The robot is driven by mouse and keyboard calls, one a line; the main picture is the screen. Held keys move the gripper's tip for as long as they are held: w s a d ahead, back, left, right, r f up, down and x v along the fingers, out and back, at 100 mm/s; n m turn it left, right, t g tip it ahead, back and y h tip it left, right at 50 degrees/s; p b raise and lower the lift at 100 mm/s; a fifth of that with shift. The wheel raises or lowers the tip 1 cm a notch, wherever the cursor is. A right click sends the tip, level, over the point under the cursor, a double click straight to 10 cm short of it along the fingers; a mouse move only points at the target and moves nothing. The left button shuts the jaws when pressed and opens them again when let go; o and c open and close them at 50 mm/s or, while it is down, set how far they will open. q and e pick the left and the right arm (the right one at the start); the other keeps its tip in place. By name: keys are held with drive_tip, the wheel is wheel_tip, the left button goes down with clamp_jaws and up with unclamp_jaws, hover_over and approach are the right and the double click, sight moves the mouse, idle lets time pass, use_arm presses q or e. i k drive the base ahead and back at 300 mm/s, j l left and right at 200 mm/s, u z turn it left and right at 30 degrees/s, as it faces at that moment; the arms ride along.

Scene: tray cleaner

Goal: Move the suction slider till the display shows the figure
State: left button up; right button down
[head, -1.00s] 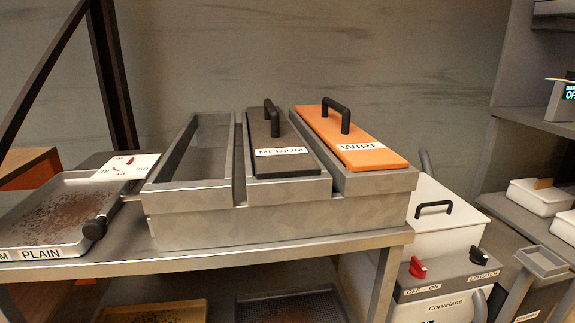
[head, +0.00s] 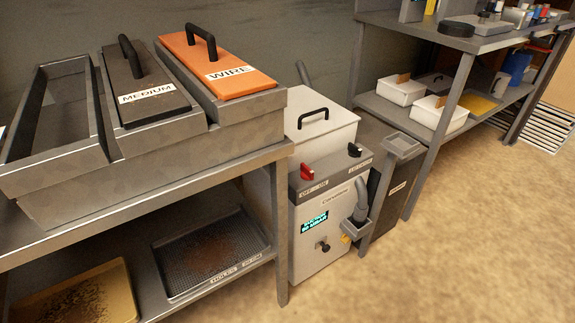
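The white machine (head: 335,200) stands on the floor right of the metal table. Its front carries a small dark display (head: 314,222) with cyan text in two lines, which seems to start with "SUCTION" but is too small to read surely. Below the display is a black knob (head: 323,246), which may be the suction slider; no scale can be made out. A red switch (head: 307,173) marked OFF - ON and a black catch (head: 354,150) sit on the grey top band. Neither gripper is in view.
The table (head: 215,175) bears a metal rack (head: 160,147) with MEDIUM (head: 135,90) and WIRE (head: 215,65) blocks. Trays lie on its lower shelf. A hose (head: 361,198) and a narrow dark bin (head: 400,185) adjoin the machine's right. Open floor (head: 470,240) lies right and in front.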

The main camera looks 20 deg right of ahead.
sight(322, 243)
drive_tip(key=z, duration=1.1)
drive_tip(key=k+l+u, duration=0.4)
drive_tip(key=l, duration=0.15)
drive_tip(key=i, duration=0.05)
